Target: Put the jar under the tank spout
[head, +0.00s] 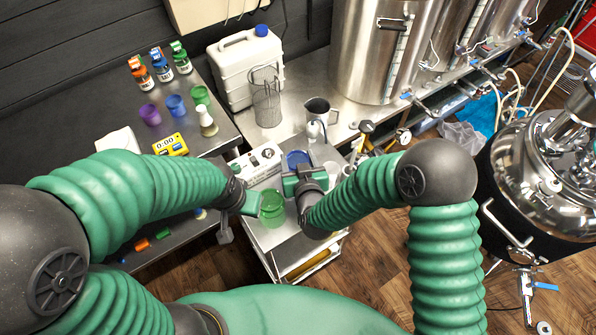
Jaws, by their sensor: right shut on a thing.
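A blue jar (298,158) shows just beyond my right gripper (305,182), over the small cart. My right gripper is shut on it, though its body hides most of the jar and the contact. A clear green jar (272,208) stands on the cart's near part, left of my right gripper. My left gripper (250,202) is close to the green jar's left side; its fingers are too hidden to tell open from shut. Large steel tanks (378,50) stand on the bench at the back, with valves and spouts (418,104) low on their fronts.
The cart (300,246) carries a white control box (254,163). The left table (205,95) holds bottles, coloured cups and a yellow timer (171,145). A white canister (245,67), a wire basket (267,100) and a steel pitcher (318,112) stand on the bench. A steel kettle (540,175) is at right.

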